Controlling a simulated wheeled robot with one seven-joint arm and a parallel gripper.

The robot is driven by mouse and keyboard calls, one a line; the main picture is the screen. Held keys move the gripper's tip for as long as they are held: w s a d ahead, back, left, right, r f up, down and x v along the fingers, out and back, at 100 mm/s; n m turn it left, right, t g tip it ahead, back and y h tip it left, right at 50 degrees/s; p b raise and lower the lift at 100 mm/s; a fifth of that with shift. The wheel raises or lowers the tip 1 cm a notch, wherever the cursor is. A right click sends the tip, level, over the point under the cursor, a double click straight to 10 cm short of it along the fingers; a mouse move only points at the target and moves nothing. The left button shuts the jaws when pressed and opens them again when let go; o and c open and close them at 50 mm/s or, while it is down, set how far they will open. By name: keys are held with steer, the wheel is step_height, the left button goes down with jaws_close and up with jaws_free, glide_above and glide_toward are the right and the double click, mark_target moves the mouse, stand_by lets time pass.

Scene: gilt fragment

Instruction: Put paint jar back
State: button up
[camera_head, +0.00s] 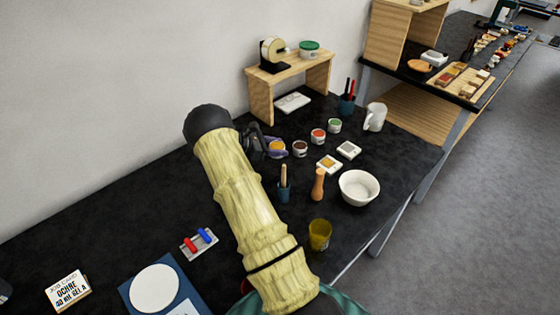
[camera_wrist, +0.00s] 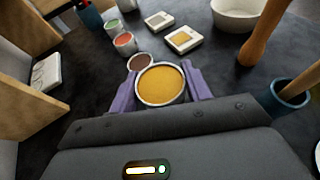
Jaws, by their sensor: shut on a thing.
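An ochre-yellow paint jar (camera_wrist: 160,84), open at the top with a pale rim, is between the two purple fingers of my gripper (camera_wrist: 158,92) in the wrist view. My gripper is shut on it. In the head view the ochre jar (camera_head: 277,147) shows partly, beside the dark end of my arm. It is at the near end of a row with a brown jar (camera_head: 300,149), a red-orange jar (camera_head: 318,136) and a green jar (camera_head: 334,125). Whether the ochre jar touches the table cannot be told.
A wooden shelf (camera_head: 291,77) stands behind the row. Two small square dishes, a white bowl (camera_head: 359,187), a wooden pestle-like tool (camera_head: 318,185), a blue brush cup (camera_head: 284,190) and a yellow cup (camera_head: 319,235) stand to the right and front.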

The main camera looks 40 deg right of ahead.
steer(key=f, duration=0.2)
steer(key=d, duration=0.1)
steer(key=shift+s+f, duration=0.25)
steer(key=shift+f, duration=0.15)
